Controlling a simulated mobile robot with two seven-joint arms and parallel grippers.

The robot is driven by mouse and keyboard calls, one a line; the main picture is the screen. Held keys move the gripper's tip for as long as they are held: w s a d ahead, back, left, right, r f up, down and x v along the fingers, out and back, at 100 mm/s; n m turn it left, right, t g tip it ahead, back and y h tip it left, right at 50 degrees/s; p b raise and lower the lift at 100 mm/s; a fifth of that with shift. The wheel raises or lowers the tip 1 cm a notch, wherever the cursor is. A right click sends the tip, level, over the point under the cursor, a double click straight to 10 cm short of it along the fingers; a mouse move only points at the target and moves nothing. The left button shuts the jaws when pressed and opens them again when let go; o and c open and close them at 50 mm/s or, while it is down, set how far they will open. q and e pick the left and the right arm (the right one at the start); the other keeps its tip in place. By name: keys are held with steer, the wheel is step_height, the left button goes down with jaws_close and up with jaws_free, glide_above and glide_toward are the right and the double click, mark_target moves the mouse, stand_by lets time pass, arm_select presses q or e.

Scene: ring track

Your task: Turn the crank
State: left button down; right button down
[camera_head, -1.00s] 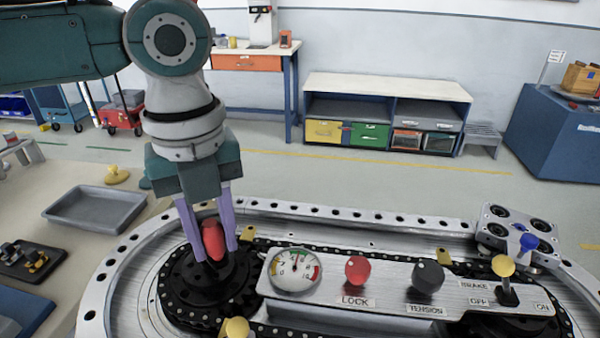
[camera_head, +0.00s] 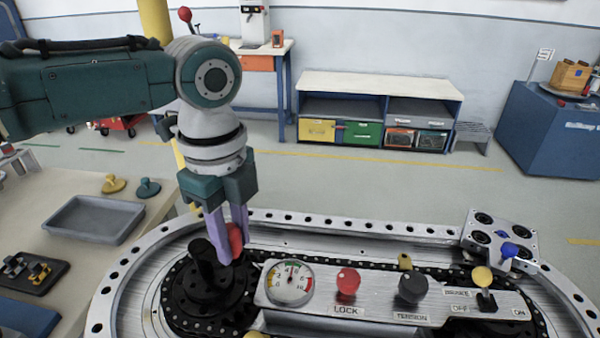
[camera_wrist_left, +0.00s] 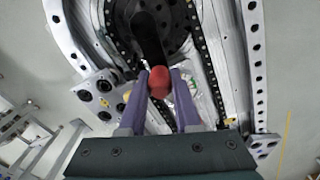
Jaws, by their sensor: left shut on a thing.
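The crank has a red handle (camera_head: 235,238) on a black arm over a black toothed wheel (camera_head: 205,300) at the left end of the ring track. My left gripper (camera_head: 227,250) is shut on the red handle, with one purple finger on either side. The left wrist view also shows the red handle (camera_wrist_left: 159,82) between the fingertips (camera_wrist_left: 160,84), at the end of the black crank arm (camera_wrist_left: 147,40). The handle now stands right of the wheel's hub. My right gripper is not in view.
The panel right of the wheel carries a dial gauge (camera_head: 290,282), a red LOCK knob (camera_head: 348,281), a black TENSION knob (camera_head: 412,287) and a yellow-topped BRAKE lever (camera_head: 482,277). A grey tray (camera_head: 92,220) lies on the table at left.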

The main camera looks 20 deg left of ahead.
arm_select(q)
steer(key=shift+w+a+n, duration=0.1)
steer(key=shift+w+n, duration=0.3)
steer(key=shift+n, duration=0.4)
steer(key=shift+w+a+n, duration=0.1)
steer(key=shift+w+n, duration=0.3)
steer(key=shift+n, duration=0.4)
steer(key=c, duration=0.6)
jaws_free()
steer(key=shift+r, duration=0.1)
step_height(320, 180, up, 10)
steer(key=shift+f+p, duration=0.1)
steer(key=shift+p, duration=0.2)
